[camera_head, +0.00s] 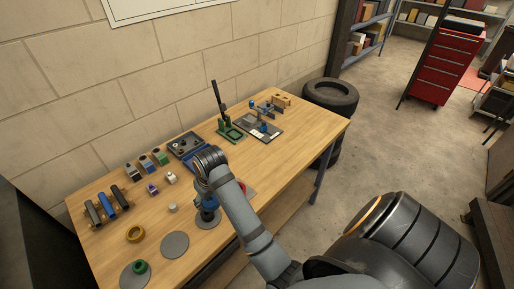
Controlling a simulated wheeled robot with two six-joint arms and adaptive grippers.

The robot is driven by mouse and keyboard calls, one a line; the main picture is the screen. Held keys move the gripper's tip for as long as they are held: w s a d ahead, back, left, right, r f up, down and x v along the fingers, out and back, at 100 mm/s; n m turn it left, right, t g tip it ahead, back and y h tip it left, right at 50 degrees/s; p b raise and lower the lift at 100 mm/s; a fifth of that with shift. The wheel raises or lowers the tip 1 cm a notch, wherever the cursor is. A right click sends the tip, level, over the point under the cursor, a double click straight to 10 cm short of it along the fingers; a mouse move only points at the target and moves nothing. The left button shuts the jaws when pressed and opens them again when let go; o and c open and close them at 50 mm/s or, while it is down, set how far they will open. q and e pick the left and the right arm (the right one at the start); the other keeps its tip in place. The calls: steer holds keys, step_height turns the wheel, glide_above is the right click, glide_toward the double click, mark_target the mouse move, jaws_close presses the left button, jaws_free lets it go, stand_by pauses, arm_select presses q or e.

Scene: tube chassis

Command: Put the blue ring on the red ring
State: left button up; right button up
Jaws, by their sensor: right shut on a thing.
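My right arm reaches over the wooden bench from the right, and its right gripper (209,212) points down near the front edge. A small blue piece (209,203), apparently the blue ring, shows at the jaws, which are shut on it. It is above or on a grey disc (207,223); I cannot tell whether they touch. A red thing (249,190), likely the red ring, shows just right of my forearm, which hides most of it. My left gripper is not in view.
Several small parts and a blue tray (177,145) stand toward the wall. A green press (229,130) stands farther back.

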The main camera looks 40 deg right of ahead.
steer(key=s+d+r+n+g+y+p, duration=0.1)
steer(key=s+d+r+n+y+p, duration=0.1)
steer(key=s+d+r+n+p, duration=0.8)
steer(key=w+d+f+m+b, duration=0.1)
steer(key=w+d+f+b, duration=0.1)
steer(key=w+f+b, duration=0.6)
steer(key=w+f, duration=0.3)
steer(key=w, duration=0.1)
steer(key=shift+w+d+f, duration=0.15)
steer(key=shift+w+d, duration=0.1)
steer(key=shift+w, duration=0.05)
